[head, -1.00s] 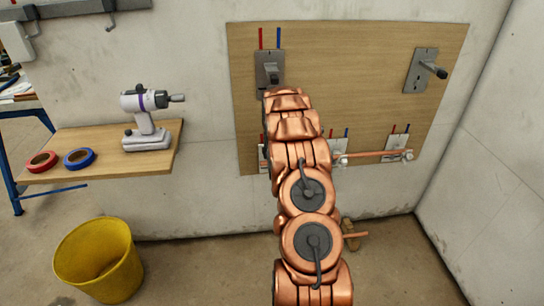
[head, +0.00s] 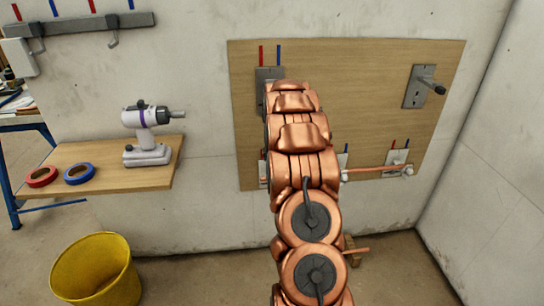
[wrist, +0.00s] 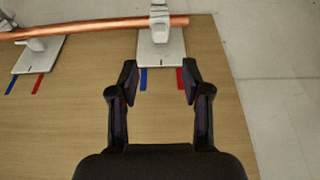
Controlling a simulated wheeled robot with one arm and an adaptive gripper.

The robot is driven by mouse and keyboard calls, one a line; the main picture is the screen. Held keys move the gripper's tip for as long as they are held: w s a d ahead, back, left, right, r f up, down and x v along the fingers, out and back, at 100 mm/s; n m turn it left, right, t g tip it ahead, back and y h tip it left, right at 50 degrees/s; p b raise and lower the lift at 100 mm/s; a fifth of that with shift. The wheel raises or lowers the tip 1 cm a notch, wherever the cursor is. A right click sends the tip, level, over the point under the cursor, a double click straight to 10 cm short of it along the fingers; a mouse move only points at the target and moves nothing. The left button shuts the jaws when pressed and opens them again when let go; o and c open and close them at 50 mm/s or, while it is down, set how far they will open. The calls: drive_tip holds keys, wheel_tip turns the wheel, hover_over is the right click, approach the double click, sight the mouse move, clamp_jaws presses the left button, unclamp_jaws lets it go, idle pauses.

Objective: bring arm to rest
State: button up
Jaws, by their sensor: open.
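My gripper (wrist: 160,80) shows in the wrist view with its two dark fingers apart and nothing between them. It is over the wooden wall board, close to a white bracket plate (wrist: 160,50) with a blue and a red tape mark. A copper pipe (wrist: 95,27) runs across the top of that view, held at the bracket. In the head view my copper-coloured arm stands raised in front of the board (head: 350,90) and hides its lower left part. The gripper itself is hidden behind the arm there. The pipe also shows at the board's lower right (head: 378,168).
A grey plate with a dark peg (head: 425,87) sticks out at the board's upper right. A wooden shelf (head: 110,178) at left bears a white-purple drill (head: 146,135), red tape (head: 42,176) and blue tape (head: 80,174). A yellow bucket (head: 95,270) stands below on the floor.

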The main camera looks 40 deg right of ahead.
idle(0.5)
drive_tip(key=s+a+r+n+g+y, duration=0.1)
drive_tip(key=s+a+r, duration=0.25)
drive_tip(key=a, duration=0.65)
drive_tip(key=s+a+r+n+g, duration=0.1)
drive_tip(key=s+a+r, duration=0.3)
drive_tip(key=a, duration=0.6)
drive_tip(key=s+a+r+n+y, duration=0.1)
drive_tip(key=s+a+r+n, duration=0.15)
drive_tip(key=s+a, duration=0.45)
drive_tip(key=s+a+r+n+g, duration=0.1)
drive_tip(key=s+a+g, duration=0.1)
drive_tip(key=s+a, duration=0.9)
drive_tip(key=s+a+n+g, duration=0.2)
drive_tip(key=s+a, duration=0.5)
drive_tip(key=s, duration=0.8)
wheel_tip(320, 180, up, 13)
drive_tip(key=t+p, duration=0.1)
drive_tip(key=p, duration=1.1)
drive_tip(key=shift+w+r+p, duration=0.2)
drive_tip(key=shift+w+p, duration=0.1)
drive_tip(key=shift+w, duration=0.15)
drive_tip(key=shift+d, duration=0.1)
drive_tip(key=shift+c, duration=0.6)
drive_tip(key=shift+d, duration=0.15)
